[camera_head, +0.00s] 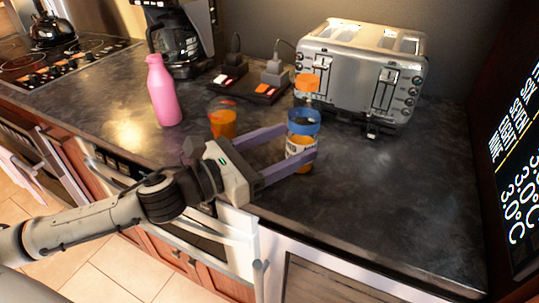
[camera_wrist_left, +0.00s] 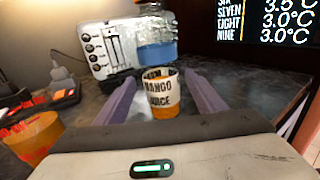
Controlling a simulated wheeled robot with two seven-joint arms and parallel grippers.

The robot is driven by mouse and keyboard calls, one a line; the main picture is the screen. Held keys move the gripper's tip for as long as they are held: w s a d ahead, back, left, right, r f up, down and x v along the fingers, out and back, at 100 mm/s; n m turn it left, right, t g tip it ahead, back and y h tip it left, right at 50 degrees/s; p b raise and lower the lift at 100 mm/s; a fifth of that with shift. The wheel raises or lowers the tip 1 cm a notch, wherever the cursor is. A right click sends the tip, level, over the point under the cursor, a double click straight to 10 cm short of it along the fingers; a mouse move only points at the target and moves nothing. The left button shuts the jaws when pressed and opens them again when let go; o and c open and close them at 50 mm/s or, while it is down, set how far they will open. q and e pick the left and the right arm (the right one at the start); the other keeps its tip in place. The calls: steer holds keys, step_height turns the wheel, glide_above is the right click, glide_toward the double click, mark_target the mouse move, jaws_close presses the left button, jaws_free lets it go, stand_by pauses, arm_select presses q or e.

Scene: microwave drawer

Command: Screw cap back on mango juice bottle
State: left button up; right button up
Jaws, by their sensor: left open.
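A container labelled "MANGO JUICE" (camera_head: 299,151), with orange contents, stands on the dark counter. It also shows in the left wrist view (camera_wrist_left: 161,95). My left gripper (camera_head: 297,141) is open, its purple fingers on either side of the container; contact is not clear. In the left wrist view the left gripper (camera_wrist_left: 160,80) shows a finger on each side. A clear vessel with a blue lower part (camera_head: 303,122) shows just above or behind it; I cannot tell which. My right gripper is not in view.
An orange-filled glass (camera_head: 222,122) stands left of the gripper, with a pink bottle (camera_head: 163,92) farther left. A silver toaster (camera_head: 350,75) and a power strip (camera_head: 262,91) are behind. The counter (camera_head: 400,190) at right is clear up to the lettered dark panel (camera_head: 515,150).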

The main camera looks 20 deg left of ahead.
mark_target(290, 144)
arm_select(q)
steer(key=v, duration=0.3)
steer(key=shift+s+f+b, duration=0.15)
steer(key=shift+b, duration=0.25)
steer(key=shift+s+a, duration=0.3)
steer(key=shift+s, duration=0.2)
